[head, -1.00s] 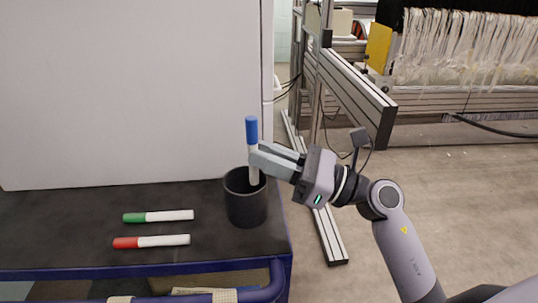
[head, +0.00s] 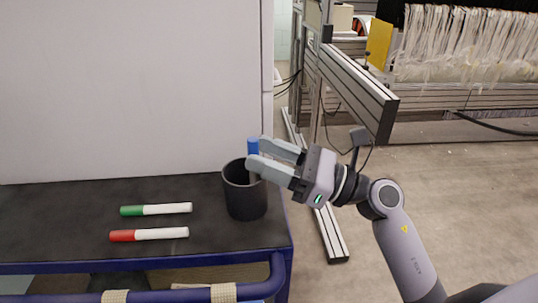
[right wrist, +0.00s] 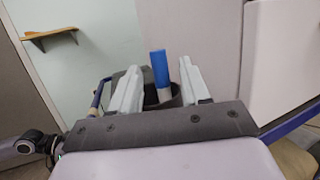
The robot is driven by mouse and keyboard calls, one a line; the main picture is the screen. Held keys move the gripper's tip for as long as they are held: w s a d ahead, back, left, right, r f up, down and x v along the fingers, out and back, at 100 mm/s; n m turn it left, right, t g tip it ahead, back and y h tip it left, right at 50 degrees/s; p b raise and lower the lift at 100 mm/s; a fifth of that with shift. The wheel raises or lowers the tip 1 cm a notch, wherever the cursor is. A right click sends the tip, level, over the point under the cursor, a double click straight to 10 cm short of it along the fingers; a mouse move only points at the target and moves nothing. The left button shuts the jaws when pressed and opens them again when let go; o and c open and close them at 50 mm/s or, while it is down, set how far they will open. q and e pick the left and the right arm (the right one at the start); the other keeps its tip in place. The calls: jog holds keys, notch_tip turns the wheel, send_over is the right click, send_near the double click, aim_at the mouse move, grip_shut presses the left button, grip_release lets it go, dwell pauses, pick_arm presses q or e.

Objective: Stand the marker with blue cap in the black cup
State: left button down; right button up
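The black cup (head: 244,198) stands upright near the right end of the black tabletop. The marker with blue cap (head: 253,147) is in the cup, cap up, with its lower part hidden by the cup and the gripper. My right gripper (head: 257,152) is open at the cup's rim, its fingers spread on either side of the marker. In the right wrist view the blue cap (right wrist: 160,68) rises between the two spread fingers (right wrist: 158,88), with gaps on both sides.
A green-capped marker (head: 157,209) and a red-capped marker (head: 149,235) lie on the tabletop (head: 50,225) left of the cup. A pale panel (head: 130,90) rises behind it. A metal frame (head: 355,85) stands to the right.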

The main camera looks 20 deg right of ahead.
pick_arm(q)
jog(key=shift+d+b, duration=0.25)
jog(key=shift+b, duration=0.25)
pick_arm(e)
jog(key=v, duration=0.7)
pick_arm(q)
jog(key=shift+w+r, duration=0.1)
jog(key=shift+r, duration=0.05)
pick_arm(e)
jog(key=shift+s, duration=0.1)
